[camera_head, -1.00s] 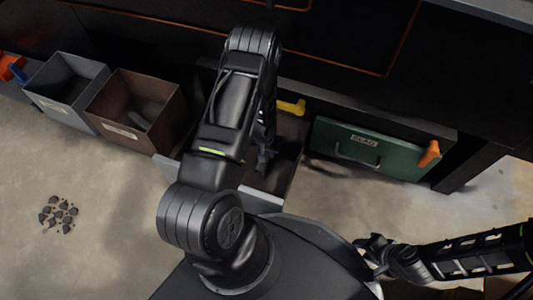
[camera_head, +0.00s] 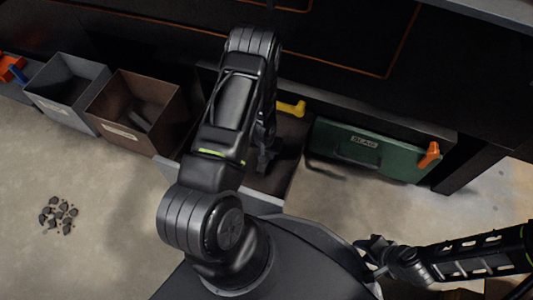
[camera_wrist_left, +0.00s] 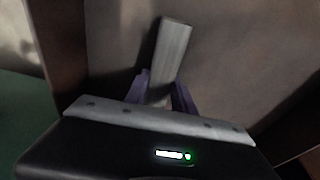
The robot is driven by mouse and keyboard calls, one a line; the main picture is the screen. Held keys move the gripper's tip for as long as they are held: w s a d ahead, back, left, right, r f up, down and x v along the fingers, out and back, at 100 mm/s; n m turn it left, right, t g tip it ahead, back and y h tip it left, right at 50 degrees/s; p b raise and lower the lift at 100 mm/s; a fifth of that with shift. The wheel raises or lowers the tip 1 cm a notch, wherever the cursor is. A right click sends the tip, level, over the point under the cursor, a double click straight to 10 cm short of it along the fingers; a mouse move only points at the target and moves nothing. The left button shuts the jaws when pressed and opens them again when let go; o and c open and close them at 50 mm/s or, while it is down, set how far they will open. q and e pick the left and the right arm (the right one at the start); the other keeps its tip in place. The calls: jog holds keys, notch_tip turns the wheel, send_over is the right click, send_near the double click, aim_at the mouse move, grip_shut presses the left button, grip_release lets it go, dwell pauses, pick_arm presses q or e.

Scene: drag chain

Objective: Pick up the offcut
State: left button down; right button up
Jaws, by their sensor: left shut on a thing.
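The offcut (camera_wrist_left: 173,48) is a short, pale grey bar. In the left wrist view its near end is between the two purple fingers of my left gripper (camera_wrist_left: 163,95), which is shut on it. The far end sticks out beyond the fingertips, over a grey-brown floor. I cannot tell whether it touches that floor. In the head view my left gripper (camera_head: 264,160) is down inside an open brown tray (camera_head: 287,165), and my arm hides much of it. My right gripper (camera_head: 374,248) is at the lower right, away from the tray; its jaws are too small to read.
A grey bin (camera_head: 66,88) and a brown bin (camera_head: 136,110) stand left of the tray. A yellow handle (camera_head: 291,107) is behind. Dark lumps (camera_head: 58,214) lie on the open floor.

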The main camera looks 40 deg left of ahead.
pick_arm(q)
notch_tip(320, 180, up, 9)
jog(key=p, duration=0.4)
jog(key=shift+r, duration=0.5)
jog(key=shift+w, duration=0.15)
